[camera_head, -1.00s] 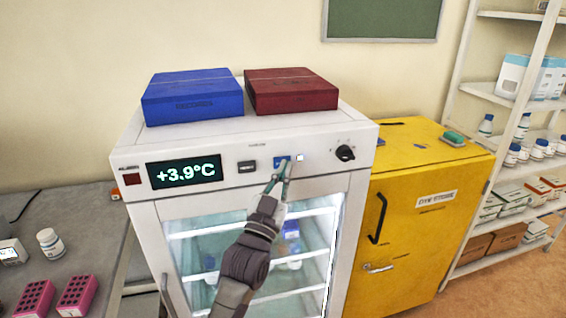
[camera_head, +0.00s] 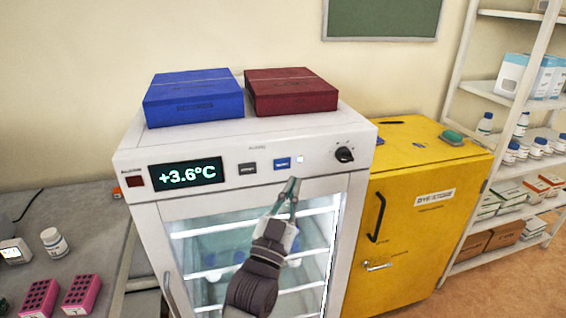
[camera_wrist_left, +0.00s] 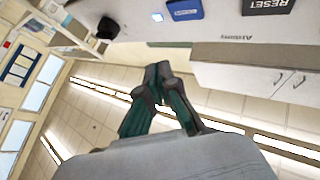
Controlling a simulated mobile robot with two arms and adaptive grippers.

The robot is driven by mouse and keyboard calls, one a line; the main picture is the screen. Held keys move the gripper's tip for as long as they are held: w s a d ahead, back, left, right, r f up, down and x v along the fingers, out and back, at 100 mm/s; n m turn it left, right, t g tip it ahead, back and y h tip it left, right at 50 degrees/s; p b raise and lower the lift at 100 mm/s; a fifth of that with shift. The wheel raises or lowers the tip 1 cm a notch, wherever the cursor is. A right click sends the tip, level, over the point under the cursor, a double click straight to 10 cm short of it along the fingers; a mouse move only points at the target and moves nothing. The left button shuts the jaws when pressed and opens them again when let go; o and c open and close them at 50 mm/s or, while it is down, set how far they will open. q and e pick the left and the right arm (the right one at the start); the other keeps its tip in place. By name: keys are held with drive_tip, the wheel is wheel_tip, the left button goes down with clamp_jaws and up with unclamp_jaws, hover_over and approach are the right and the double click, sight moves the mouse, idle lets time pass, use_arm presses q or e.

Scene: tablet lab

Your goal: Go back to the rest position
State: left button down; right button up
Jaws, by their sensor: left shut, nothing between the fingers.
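My left gripper (camera_head: 288,191) is shut and empty in front of the fridge's upper front, just below the control panel. It does not appear to touch the panel. In the left wrist view the fingers (camera_wrist_left: 163,75) are closed together with nothing between them. The white glass-door fridge (camera_head: 220,140) has a display (camera_head: 187,173) reading +3.6°C, a dark button (camera_head: 247,169), a blue button (camera_head: 282,163) and a black knob (camera_head: 344,155). A small light beside the blue button is pale white; the blue button also shows in the left wrist view (camera_wrist_left: 185,9). My right gripper is not in view.
A blue box (camera_head: 194,97) and a dark red box (camera_head: 291,92) lie on the fridge. A yellow cabinet (camera_head: 420,235) stands right beside it. A shelf (camera_head: 510,140) with bottles is farther right. The grey bench (camera_head: 90,225) at left holds pink racks (camera_head: 80,294) and a bottle (camera_head: 54,242).

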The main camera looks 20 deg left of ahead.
use_arm(q)
drive_tip(key=shift+s+d, duration=0.1)
drive_tip(key=shift+s, duration=0.1)
drive_tip(key=shift+f, duration=0.1)
wheel_tip(320, 180, down, 35)
drive_tip(key=d+g+b, duration=0.2)
drive_tip(key=g, duration=0.6)
drive_tip(key=s+a+f+g, duration=0.1)
drive_tip(key=s+f+g, duration=0.2)
drive_tip(key=s+f, duration=0.6)
drive_tip(key=s+a+f+g, duration=0.1)
drive_tip(key=s+f+g, duration=0.25)
drive_tip(key=f, duration=0.95)
drive_tip(key=s+a+f+g, duration=0.2)
drive_tip(key=s+f, duration=0.4)
drive_tip(key=s, duration=0.6)
drive_tip(key=s+a+f+g+y+b, duration=0.1)
drive_tip(key=s+a+f+g, duration=0.2)
drive_tip(key=s+f, duration=0.3)
drive_tip(key=s+a+f+n+g, duration=0.1)
drive_tip(key=s+f, duration=0.6)
drive_tip(key=s, duration=1)
drive_tip(key=shift+s+a+g+y+b, duration=0.35)
drive_tip(key=shift+a+g, duration=0.55)
drive_tip(key=shift+g, duration=0.15)
